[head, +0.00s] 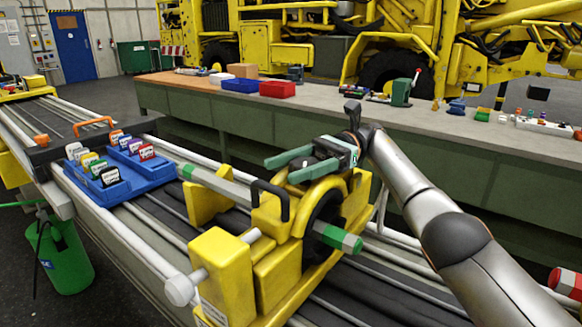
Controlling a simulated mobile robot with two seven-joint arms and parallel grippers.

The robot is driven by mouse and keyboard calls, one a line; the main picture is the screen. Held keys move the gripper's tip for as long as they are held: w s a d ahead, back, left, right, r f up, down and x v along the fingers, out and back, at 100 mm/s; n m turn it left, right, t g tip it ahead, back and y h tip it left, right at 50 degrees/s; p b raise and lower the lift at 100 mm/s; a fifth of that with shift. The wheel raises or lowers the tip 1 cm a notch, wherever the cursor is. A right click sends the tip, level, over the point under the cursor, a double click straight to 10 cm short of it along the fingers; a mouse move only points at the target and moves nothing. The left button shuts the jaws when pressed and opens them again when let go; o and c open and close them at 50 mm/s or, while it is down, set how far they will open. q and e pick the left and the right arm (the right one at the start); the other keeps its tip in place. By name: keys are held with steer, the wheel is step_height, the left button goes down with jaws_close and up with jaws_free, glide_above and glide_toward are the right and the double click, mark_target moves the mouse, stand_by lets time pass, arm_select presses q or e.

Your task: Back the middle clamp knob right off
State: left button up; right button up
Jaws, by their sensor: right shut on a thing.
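The yellow clamp assembly (222,268) stands on the rails in the foreground, with a grey rod with green bands (225,186) running through it. My right gripper (283,170) comes in from the right over the top of the arched yellow clamp. Its two green fingers point left and are set apart around the middle clamp knob, which is mostly hidden between them. A white round knob (180,290) on a side bar sticks out at the front left of the assembly, free of any gripper. My left gripper is not in view.
A black handle (270,194) rises close below my right fingers. A blue tray (118,175) with several labelled tags lies left on the rails. A green bucket (60,255) hangs at the left. Behind runs a long workbench (330,105) with boxes and tools.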

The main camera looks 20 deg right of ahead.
steer(key=o, duration=1.4)
step_height(320, 180, up, 3)
steer(key=shift+r, duration=0.15)
steer(key=shift+s, duration=0.25)
steer(key=shift+s+a+r, duration=0.15)
steer(key=shift+s+r, duration=0.25)
steer(key=shift+r, duration=0.15)
steer(key=s+a+r+b, duration=0.1)
steer(key=s+r, duration=0.2)
steer(key=s, duration=0.1)
steer(key=s+a+r, duration=0.1)
steer(key=s+r, duration=0.1)
steer(key=s, duration=0.2)
steer(key=s+a+r+b, duration=0.1)
steer(key=s+r, duration=0.2)
steer(key=s, duration=0.1)
steer(key=shift+s+r+b, duration=0.15)
steer(key=shift+r+b, duration=0.15)
